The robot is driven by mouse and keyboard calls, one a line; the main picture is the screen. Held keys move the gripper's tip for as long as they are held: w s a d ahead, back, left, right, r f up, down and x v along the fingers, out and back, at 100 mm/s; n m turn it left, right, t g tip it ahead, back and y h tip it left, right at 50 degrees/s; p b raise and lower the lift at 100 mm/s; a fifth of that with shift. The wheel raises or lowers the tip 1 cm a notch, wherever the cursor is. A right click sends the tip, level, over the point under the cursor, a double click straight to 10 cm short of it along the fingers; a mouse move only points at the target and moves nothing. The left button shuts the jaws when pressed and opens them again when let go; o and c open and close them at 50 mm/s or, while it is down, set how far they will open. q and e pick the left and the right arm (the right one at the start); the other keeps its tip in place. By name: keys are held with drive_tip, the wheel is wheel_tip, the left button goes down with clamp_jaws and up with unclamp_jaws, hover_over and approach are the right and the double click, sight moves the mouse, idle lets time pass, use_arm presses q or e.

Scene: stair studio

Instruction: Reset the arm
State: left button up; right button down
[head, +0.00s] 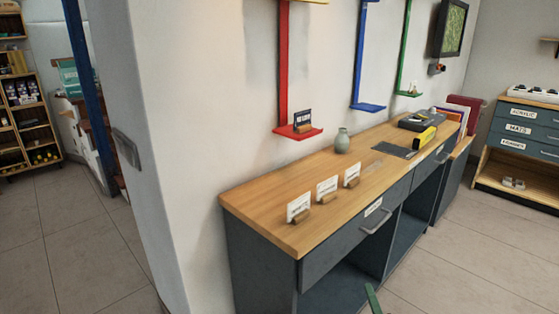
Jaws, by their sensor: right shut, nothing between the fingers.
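My right gripper (372,297) shows only as a small green tip at the bottom edge, in front of the desk. It is shut and empty; the rest of it is out of the frame. It appears apart from the desk front. My left gripper is not in view. The wooden-topped desk (270,205) with dark grey-blue drawers stands along the white wall.
Several card holders (326,190), a green-grey vase (342,141) and a yellow object (424,137) are on the desk. Red (298,133) and blue (368,107) wall shelves hang above. A drawer cabinet (522,130) stands right. Open floor (470,255) lies between.

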drive_tip(key=s+a+n+g+y, duration=0.2)
drive_tip(key=s+a+n, duration=0.3)
drive_tip(key=s+n, duration=0.45)
drive_tip(key=s+a+n+g+y, duration=0.25)
drive_tip(key=s+a+n, duration=0.25)
drive_tip(key=s+n, duration=0.45)
use_arm(q)
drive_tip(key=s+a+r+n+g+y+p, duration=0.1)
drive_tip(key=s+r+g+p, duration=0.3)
drive_tip(key=p, duration=1.7)
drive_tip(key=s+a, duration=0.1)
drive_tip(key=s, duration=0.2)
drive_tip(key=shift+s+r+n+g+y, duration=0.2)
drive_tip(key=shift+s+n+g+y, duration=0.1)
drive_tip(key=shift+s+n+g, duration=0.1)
use_arm(e)
drive_tip(key=s+d+r+m+g+h, duration=0.1)
drive_tip(key=s+d+r+g, duration=0.1)
drive_tip(key=s, duration=0.4)
drive_tip(key=shift+s+r+g, duration=0.35)
drive_tip(key=shift+r+g, duration=0.5)
drive_tip(key=shift+r, duration=0.05)
